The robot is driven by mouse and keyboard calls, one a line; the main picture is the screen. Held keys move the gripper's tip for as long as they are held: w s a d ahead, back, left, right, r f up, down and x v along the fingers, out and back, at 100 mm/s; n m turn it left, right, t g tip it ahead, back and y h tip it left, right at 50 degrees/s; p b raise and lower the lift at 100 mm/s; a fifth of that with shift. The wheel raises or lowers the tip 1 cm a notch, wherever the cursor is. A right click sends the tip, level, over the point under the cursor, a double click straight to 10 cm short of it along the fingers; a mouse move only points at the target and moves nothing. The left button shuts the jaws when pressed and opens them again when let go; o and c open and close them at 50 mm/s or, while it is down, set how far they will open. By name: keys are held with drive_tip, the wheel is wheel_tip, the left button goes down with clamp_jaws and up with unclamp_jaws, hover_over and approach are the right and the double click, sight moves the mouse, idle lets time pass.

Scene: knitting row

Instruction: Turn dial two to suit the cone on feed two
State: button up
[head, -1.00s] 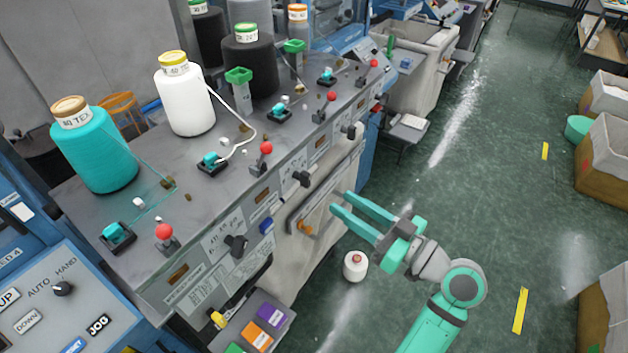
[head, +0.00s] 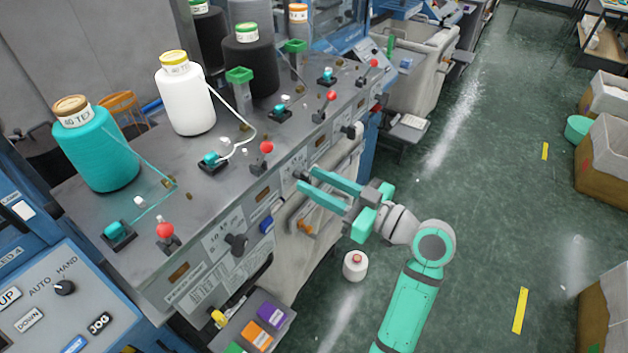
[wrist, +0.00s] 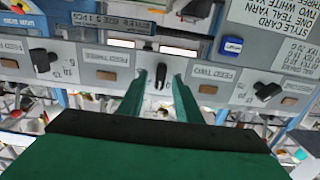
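The feed two cone appears to be the white one (head: 188,100), with a yellow top and a small tex label I cannot read surely. A thread runs from it to a teal-knobbed guide. Dial two (wrist: 161,77) is a black knob on the grey front panel, beside the FEED TWO label (wrist: 214,74). In the wrist view it stands between my fingers, its grip roughly upright in the picture. My gripper (head: 305,179) is open, its fingertips at the panel on either side of the dial; it also shows in the wrist view (wrist: 160,80). Contact cannot be told. The dial's marks are too small to read.
Other dials sit along the panel, one nearer (head: 236,243) and one farther (head: 349,131). A style card (wrist: 275,22) and a blue button (wrist: 232,46) are close by. Red-knobbed levers (head: 266,148) stand on the top. A small white cone (head: 355,266) stands on the floor.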

drive_tip(key=shift+w+a, duration=0.25)
drive_tip(key=shift+a, duration=0.15)
clamp_jaws()
drive_tip(key=m, duration=0.4)
drive_tip(key=shift+w, duration=0.1)
drive_tip(key=shift+d+f+m, duration=0.1)
drive_tip(key=shift+m, duration=1.7)
